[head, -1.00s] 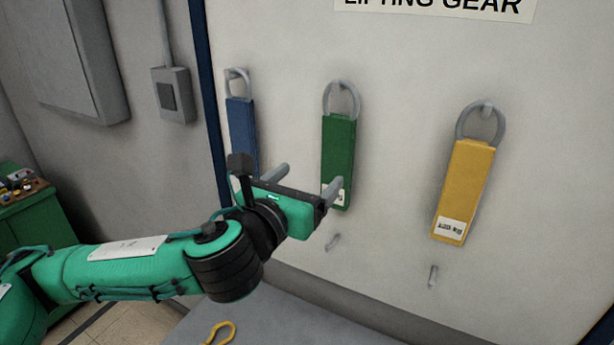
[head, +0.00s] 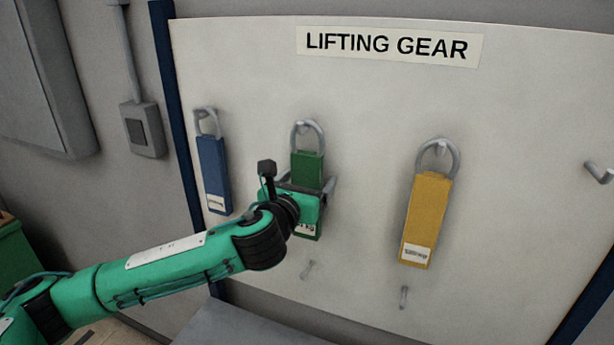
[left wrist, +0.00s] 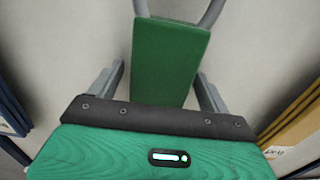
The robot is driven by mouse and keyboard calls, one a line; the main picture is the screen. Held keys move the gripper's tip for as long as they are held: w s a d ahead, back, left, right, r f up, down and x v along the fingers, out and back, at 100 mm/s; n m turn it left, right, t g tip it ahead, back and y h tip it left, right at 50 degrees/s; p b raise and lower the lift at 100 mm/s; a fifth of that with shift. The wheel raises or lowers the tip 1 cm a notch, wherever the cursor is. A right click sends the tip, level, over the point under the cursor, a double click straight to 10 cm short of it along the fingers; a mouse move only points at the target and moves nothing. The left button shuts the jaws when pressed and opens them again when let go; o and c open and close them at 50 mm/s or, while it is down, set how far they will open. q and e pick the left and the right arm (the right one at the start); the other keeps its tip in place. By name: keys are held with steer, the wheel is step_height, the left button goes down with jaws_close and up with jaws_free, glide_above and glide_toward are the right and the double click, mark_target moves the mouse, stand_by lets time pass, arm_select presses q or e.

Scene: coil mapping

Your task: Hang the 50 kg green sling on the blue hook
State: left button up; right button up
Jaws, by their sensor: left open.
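The green sling (head: 308,168) hangs by its grey ring from a peg on the pale board. Its lower part is largely hidden behind my left gripper, and the bit of label showing is too small to read. My left gripper (head: 306,182) is open in front of the sling, with one finger on each side of it. In the left wrist view the green sling (left wrist: 168,60) lies between the two spread fingers, with a gap on both sides. I cannot make out a blue hook; the pegs look grey. My right gripper is not in view.
A blue sling (head: 213,172) hangs to the left and a yellow sling (head: 428,220) to the right. A bare grey hook (head: 600,173) sticks out at the far right. Small pegs (head: 404,297) (head: 308,268) sit low on the board. A "LIFTING GEAR" sign (head: 388,45) is above.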

mark_target(306, 167)
arm_select(q)
steer(key=shift+w, duration=0.1)
steer(key=c, duration=1.3)
steer(key=shift+o, duration=0.2)
steer(key=shift+r, duration=0.1)
steer(key=shift+r, duration=0.1)
steer(key=shift+s+a+r+p, duration=0.1)
steer(key=shift+s+r+p, duration=0.2)
steer(key=shift+r+p, duration=0.35)
steer(key=shift+s+a+r+p, duration=0.1)
steer(key=shift+s+r+p, duration=0.2)
steer(key=shift+r+p, duration=0.3)
steer(key=shift+f, duration=0.1)
steer(key=shift+s+p, duration=0.1)
steer(key=shift+p, duration=0.2)
